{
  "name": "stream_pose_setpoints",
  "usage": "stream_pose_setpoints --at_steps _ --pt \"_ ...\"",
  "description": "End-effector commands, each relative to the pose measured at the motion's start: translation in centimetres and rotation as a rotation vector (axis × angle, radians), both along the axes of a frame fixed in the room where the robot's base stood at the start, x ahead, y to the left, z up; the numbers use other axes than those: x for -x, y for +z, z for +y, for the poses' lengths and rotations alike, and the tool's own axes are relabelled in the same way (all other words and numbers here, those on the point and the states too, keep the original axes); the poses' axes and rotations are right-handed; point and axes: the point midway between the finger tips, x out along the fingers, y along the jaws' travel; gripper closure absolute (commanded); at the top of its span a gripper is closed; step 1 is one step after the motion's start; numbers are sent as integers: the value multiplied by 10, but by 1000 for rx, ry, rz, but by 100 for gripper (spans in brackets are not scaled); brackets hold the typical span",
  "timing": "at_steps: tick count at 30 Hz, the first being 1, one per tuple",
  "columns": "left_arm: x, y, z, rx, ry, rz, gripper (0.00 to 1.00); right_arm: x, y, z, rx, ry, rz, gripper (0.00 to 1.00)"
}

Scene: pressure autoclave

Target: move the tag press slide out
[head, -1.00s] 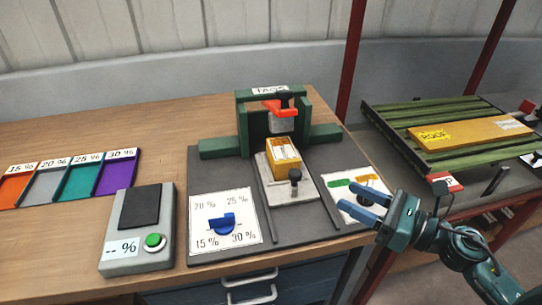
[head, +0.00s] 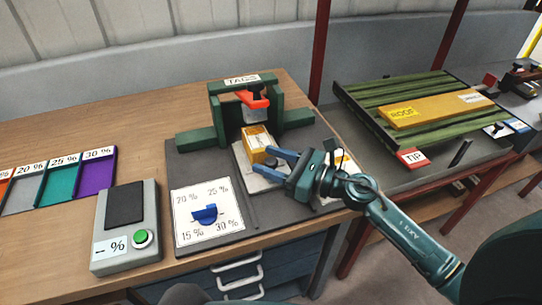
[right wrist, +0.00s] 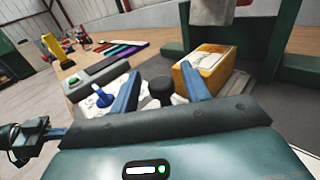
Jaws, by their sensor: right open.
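The tag press (head: 214,112) is a green frame with a red lever (head: 251,99), on a dark base plate. Its pale slide (head: 242,163) sticks out toward me and carries a yellow block (head: 257,142). My right gripper (head: 268,163) is open at the front of the slide. In the right wrist view, the slide's black knob (right wrist: 161,90) shows between its two blue fingers (right wrist: 160,88), with the block (right wrist: 205,69) just beyond. Whether the fingers touch the knob cannot be told. In the head view the gripper hides the knob. My left gripper is not in view.
A dial card with a blue knob (head: 205,214) lies left of the slide. A grey box with a green button (head: 143,238) stands further left, near coloured trays (head: 93,178). A green slatted rack (head: 400,90) stands at right. Wood left of the press is clear.

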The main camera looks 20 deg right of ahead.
Motion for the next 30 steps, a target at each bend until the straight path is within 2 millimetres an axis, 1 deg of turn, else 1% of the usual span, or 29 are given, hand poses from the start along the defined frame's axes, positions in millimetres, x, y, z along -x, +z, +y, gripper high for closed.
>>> stream_pose_setpoints --at_steps 9,26,30 --pt "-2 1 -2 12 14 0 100 -2 0 2 0 0 0 54" --pt "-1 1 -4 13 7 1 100 -1 0 2 0 0 0 100" --pt "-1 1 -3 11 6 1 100 -1 0 1 0 0 0 100"
